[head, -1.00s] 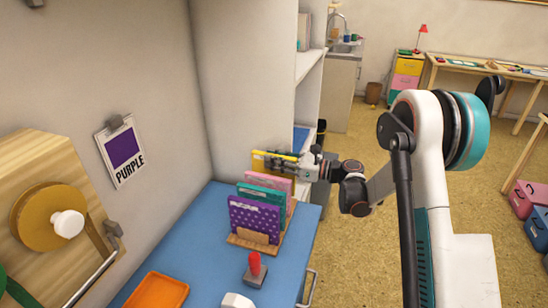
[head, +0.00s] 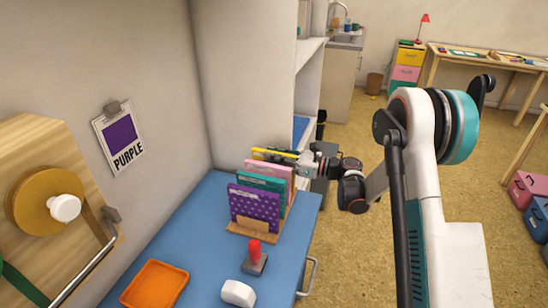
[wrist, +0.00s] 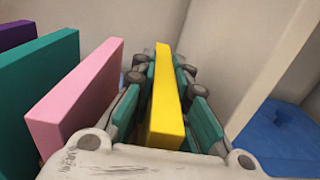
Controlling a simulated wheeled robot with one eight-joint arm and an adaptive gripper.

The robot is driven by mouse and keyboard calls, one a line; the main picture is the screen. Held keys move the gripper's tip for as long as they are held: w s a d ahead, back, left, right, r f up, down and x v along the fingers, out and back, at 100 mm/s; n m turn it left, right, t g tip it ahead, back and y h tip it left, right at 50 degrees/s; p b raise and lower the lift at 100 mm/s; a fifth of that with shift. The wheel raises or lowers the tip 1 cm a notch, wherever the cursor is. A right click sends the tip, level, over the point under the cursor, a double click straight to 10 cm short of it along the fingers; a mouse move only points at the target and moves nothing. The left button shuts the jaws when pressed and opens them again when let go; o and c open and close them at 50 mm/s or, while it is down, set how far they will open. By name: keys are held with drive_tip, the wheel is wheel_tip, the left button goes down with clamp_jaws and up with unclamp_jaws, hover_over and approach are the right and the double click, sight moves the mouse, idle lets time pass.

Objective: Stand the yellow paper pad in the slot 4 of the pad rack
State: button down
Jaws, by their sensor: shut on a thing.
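The yellow paper pad (head: 268,153) is upright behind the pink pad (head: 284,172); its lower part is hidden in the head view. My gripper (head: 299,160) is shut on its right end. In the wrist view the yellow pad (wrist: 165,105) stands between the fingers, apart from the pink pad (wrist: 78,100). The wooden pad rack (head: 247,231) holds the purple dotted pad (head: 252,206) in front, then the teal pad (head: 262,182) and the pink pad. I cannot tell whether the yellow pad's bottom edge is inside a slot.
The blue tabletop (head: 200,235) carries an orange tray (head: 155,285), a red-handled stamp (head: 254,258) and a white rounded object (head: 238,293). A white shelf unit (head: 311,95) rises behind the rack. A purple card (head: 119,140) hangs on the left wall.

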drive_tip(key=c, duration=1.5)
unclamp_jaws()
